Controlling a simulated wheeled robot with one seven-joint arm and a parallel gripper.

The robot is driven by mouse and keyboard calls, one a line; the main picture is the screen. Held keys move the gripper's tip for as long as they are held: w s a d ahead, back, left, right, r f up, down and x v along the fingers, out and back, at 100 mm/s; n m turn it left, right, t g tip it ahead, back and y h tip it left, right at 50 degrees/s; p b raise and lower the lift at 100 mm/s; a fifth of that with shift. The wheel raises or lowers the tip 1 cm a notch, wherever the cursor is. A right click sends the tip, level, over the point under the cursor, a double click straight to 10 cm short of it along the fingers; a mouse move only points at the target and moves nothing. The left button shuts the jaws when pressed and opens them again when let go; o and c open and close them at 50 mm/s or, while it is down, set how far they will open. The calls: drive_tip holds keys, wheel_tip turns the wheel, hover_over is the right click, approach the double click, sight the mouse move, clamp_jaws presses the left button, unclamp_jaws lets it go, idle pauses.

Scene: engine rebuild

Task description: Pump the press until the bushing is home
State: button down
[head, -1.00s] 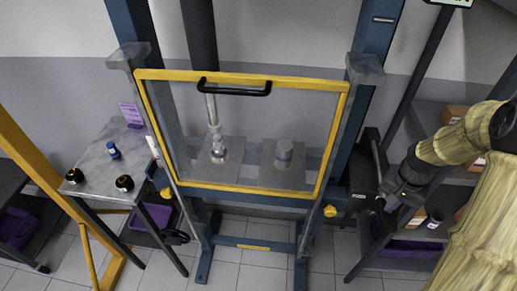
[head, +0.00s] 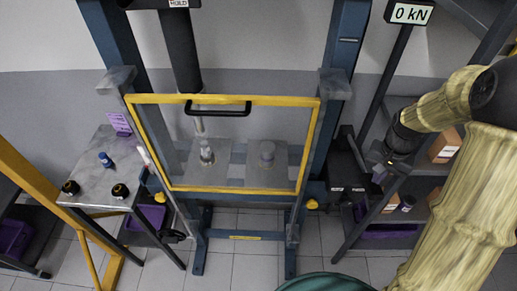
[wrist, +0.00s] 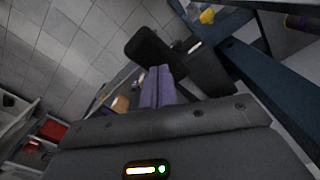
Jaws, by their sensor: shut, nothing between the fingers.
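The press stands mid-view in the head view, with a clear, yellow-framed guard (head: 222,99) down in front. Behind it, the silver ram rod (head: 199,124) points down at a shiny upright part (head: 206,152) on a grey plate; I cannot tell whether this is the bushing or how deep it sits. A grey cylinder (head: 267,151) stands on a second plate. The black pump unit (head: 343,172) is right of the frame. My gripper (head: 379,176) is right of the pump, apart from it. Its purple fingers (wrist: 157,80) are shut and empty in the wrist view.
A readout (head: 410,14) shows 0 kN. A shelf with boxes (head: 445,146) stands close behind my arm. A yellow beam (head: 40,180) crosses the left.

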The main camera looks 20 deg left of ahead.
drive_tip(key=shift+f, duration=0.1)
idle(0.4)
drive_tip(key=shift+f+b, duration=5.8)
drive_tip(key=shift+f, duration=2.25)
wheel_tip(320, 180, up, 16)
drive_tip(key=p, duration=1.3)
drive_tip(key=shift+r, duration=0.25)
drive_tip(key=shift+f, duration=0.1)
drive_tip(key=shift+f+b, duration=5.9)
drive_tip(key=shift+f, duration=2.25)
wheel_tip(320, 180, up, 16)
drive_tip(key=p, duration=1.2)
drive_tip(key=shift+r+p, duration=0.15)
drive_tip(key=shift+p, duration=0.15)
